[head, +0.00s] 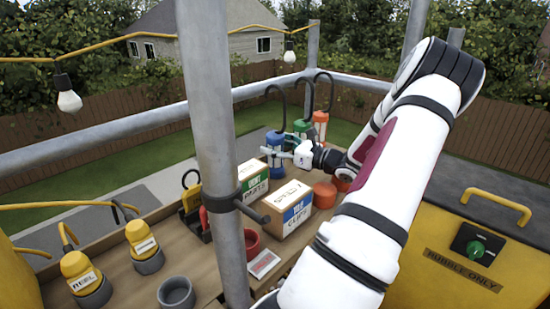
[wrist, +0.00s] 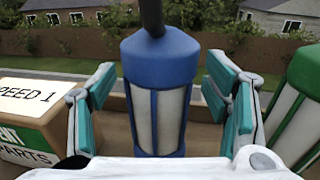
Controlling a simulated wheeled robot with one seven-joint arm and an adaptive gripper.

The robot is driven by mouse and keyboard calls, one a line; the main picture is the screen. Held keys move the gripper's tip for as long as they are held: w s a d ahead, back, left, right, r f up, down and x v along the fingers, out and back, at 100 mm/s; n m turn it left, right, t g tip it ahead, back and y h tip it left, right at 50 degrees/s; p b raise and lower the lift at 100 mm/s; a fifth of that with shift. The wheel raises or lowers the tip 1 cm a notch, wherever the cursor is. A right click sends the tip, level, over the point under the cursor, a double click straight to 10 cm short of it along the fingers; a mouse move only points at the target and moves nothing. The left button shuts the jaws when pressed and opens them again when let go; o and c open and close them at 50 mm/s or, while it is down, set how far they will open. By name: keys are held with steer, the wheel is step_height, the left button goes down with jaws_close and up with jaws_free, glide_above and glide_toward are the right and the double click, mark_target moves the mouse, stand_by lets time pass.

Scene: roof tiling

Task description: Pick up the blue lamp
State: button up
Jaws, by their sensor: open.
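The blue lamp (head: 276,140) stands upright on the table at the far side, with a dark hook rising from its top. In the wrist view the blue lamp (wrist: 159,65) fills the middle, with a blue cap, pale panels and blue bars. My gripper (head: 283,153) is at the lamp in the head view and hides part of it. In the wrist view my gripper (wrist: 163,88) is open, with one teal-padded finger on each side of the lamp. Gaps show between the pads and the lamp body.
A green lamp (head: 301,127) stands close to the right, near my right finger in the wrist view (wrist: 303,95). An orange lamp (head: 320,122) stands beyond it. A parts box (head: 252,183) is close to the left finger. A clips box (head: 287,212) and grey post (head: 215,130) stand nearer.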

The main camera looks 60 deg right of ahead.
jaws_close()
steer(key=shift+r, duration=0.1)
step_height(320, 180, up, 10)
steer(key=shift+p, duration=1.1)
